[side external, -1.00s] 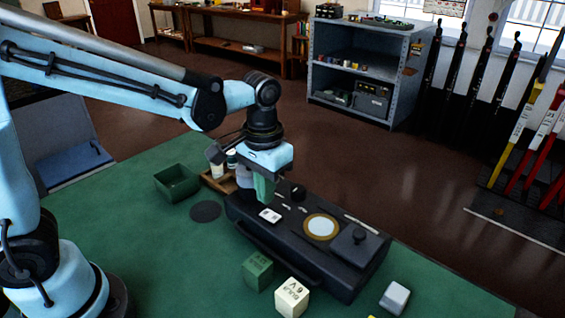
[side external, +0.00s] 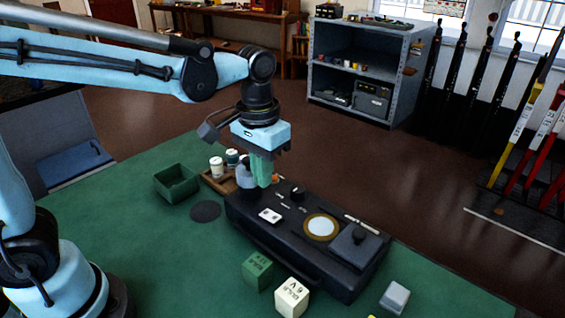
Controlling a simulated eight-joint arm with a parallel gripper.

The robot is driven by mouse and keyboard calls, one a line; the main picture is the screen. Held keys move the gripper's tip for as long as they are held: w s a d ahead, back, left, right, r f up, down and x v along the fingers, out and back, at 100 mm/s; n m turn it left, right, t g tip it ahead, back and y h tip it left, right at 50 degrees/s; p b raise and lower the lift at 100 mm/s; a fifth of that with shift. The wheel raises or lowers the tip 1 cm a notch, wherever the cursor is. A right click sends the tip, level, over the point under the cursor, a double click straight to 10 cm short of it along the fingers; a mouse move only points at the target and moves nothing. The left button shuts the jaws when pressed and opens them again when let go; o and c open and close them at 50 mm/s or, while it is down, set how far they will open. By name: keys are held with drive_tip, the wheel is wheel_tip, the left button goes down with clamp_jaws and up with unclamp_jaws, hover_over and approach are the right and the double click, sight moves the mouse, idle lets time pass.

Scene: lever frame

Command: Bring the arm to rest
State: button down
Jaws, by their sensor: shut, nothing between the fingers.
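My gripper (side external: 264,184) points down above the far left end of a black case (side external: 280,250) on the green table. Its greenish fingers are together with nothing seen between them. The fingertips are close over the case; I cannot tell whether they touch it. The case carries a round cream disc with a tan ring (side external: 321,227), a white label plate (side external: 270,215), a small black knob (side external: 297,191) and a black square piece with a knob (side external: 357,241).
A green open box (side external: 176,183), a wooden tray (side external: 217,181) with small bottles (side external: 216,167) and a dark round pad (side external: 205,211) lie at the left. A green cube (side external: 257,271), a cream cube (side external: 291,297) and a grey block (side external: 394,297) sit in front.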

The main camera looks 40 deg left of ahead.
drive_tip(key=s+a+t, duration=0.6)
drive_tip(key=a+t, duration=0.1)
drive_tip(key=shift+a, duration=0.25)
